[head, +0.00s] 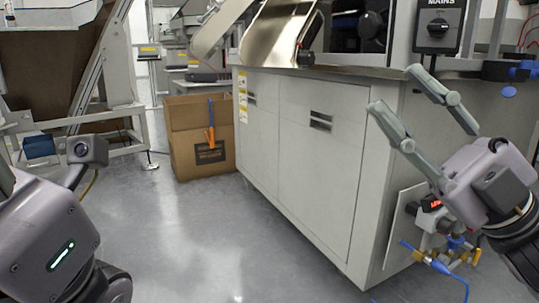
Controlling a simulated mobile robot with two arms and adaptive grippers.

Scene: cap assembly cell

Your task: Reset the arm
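My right gripper (394,100) is at the right of the head view, in front of the grey cabinet's corner. Its two long grey fingers are spread wide apart with nothing between them. My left arm comes in at the lower left, with a grey housing, a small camera-like part and a lit green strip. The fingers of my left gripper cannot be made out.
A grey cabinet (318,150) with a metal worktop fills the middle and right. A cardboard box (186,150) stands on the floor beside it. Valves with a blue hose (440,265) are at the cabinet's right side. The shiny floor (190,235) is clear in the middle.

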